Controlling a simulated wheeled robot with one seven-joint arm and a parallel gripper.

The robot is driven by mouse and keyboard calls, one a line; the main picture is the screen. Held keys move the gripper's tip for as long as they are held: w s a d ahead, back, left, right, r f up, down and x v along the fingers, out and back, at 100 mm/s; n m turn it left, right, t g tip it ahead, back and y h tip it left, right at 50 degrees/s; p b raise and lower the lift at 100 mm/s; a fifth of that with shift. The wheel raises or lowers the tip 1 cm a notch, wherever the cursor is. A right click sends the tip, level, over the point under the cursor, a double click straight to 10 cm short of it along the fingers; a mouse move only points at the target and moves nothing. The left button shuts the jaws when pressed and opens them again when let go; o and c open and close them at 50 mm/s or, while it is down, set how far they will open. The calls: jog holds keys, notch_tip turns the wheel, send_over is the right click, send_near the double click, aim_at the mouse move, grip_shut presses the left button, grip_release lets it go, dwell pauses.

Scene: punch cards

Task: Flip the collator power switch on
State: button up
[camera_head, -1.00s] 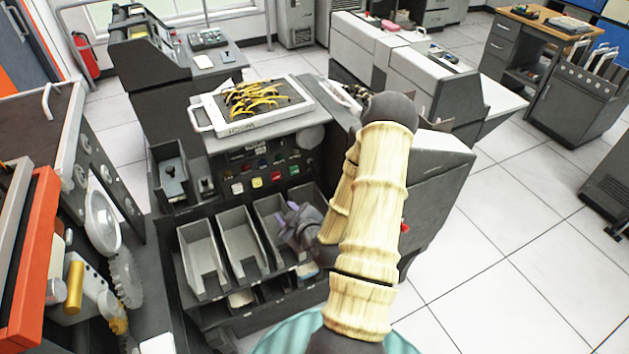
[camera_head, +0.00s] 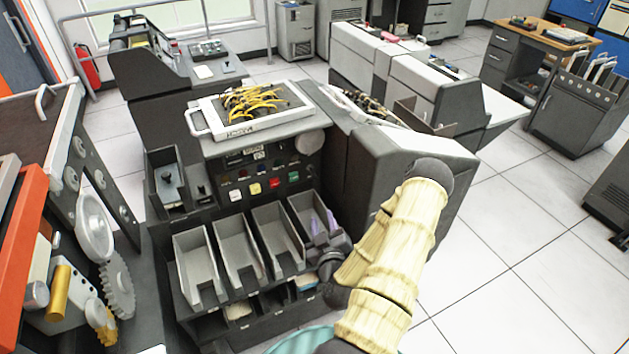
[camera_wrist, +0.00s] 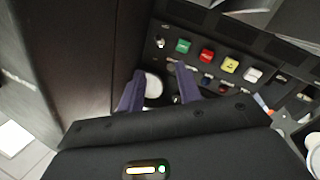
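The collator (camera_head: 262,138) is a dark cabinet with a control panel above several grey card bins. Its panel carries white, yellow, red and green buttons (camera_head: 293,177). In the wrist view the green button (camera_wrist: 183,46) shows at the far side, with a small pale knob or toggle (camera_wrist: 161,43) beside it. I cannot tell whether that is the power switch, nor its position. My gripper (camera_head: 325,222) is in front of the rightmost bin, below the panel. In the wrist view my gripper (camera_wrist: 158,88) has its purple fingers apart and empty, with a round white knob (camera_wrist: 153,86) visible between them.
A white-framed wiring board (camera_head: 255,110) with yellow cables lies on top of the collator. A dark side cabinet (camera_head: 385,160) stands close right of the panel. An orange-edged machine with gears (camera_head: 118,285) is at the left. Open floor (camera_head: 500,245) lies to the right.

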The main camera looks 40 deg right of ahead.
jog(key=w+b, duration=0.1)
jog(key=b, duration=0.6)
send_near(314, 178)
jog(key=x, duration=0.9)
jog(key=shift+w+d, duration=0.1)
jog(key=shift+w, duration=0.05)
grip_shut()
